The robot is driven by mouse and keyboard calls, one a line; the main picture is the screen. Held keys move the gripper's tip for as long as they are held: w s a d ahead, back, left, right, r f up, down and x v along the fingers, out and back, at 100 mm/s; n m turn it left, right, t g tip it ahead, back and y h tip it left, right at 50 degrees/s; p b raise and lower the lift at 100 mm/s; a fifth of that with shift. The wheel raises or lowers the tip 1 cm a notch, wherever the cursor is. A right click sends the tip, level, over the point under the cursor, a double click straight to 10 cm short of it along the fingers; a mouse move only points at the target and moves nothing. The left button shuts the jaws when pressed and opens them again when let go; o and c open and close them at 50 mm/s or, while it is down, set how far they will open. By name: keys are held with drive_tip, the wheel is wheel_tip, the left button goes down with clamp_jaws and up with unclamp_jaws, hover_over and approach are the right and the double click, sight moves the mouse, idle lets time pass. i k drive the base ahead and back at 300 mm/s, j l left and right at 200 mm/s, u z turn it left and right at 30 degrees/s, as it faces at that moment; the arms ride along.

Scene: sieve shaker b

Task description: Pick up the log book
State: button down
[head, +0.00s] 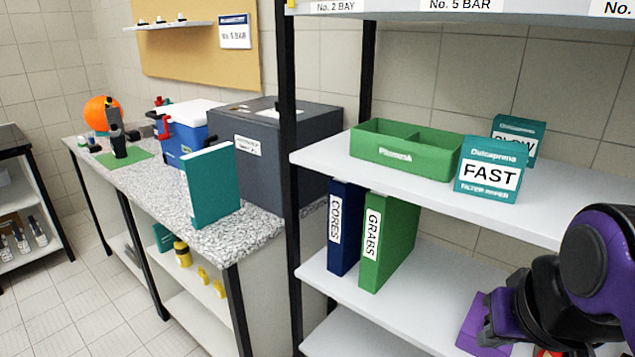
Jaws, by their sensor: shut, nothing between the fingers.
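No label in the head view reads log book. A teal, book-like block (210,185) with a pale top edge stands upright at the front of the speckled counter; I cannot tell if it is the log book. A blue binder marked CORES (343,228) and a green binder marked GRABS (390,240) stand upright on the middle shelf. My gripper (488,338) is low at the right, far from the teal block and to the right of the binders. It is shut and empty; my arm partly hides it.
A green divided bin (405,150) and a teal FAST box (488,170) stand on the shelf above. A purple object (472,325) and a red one (546,352) lie near my gripper. A grey machine (275,150) and blue cooler (183,130) fill the counter behind the teal block.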

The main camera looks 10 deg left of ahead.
sight(209, 176)
drive_tip(key=j+u, duration=0.1)
drive_tip(key=u, duration=0.65)
drive_tip(key=j+u, duration=0.1)
drive_tip(key=u, duration=0.3)
drive_tip(key=k+l+u, duration=0.15)
drive_tip(key=l+u, duration=0.15)
drive_tip(key=l, duration=0.2)
drive_tip(key=j, duration=0.5)
drive_tip(key=i+j, duration=0.15)
drive_tip(key=j, duration=0.25)
drive_tip(key=i+j, duration=0.15)
drive_tip(key=j, duration=0.25)
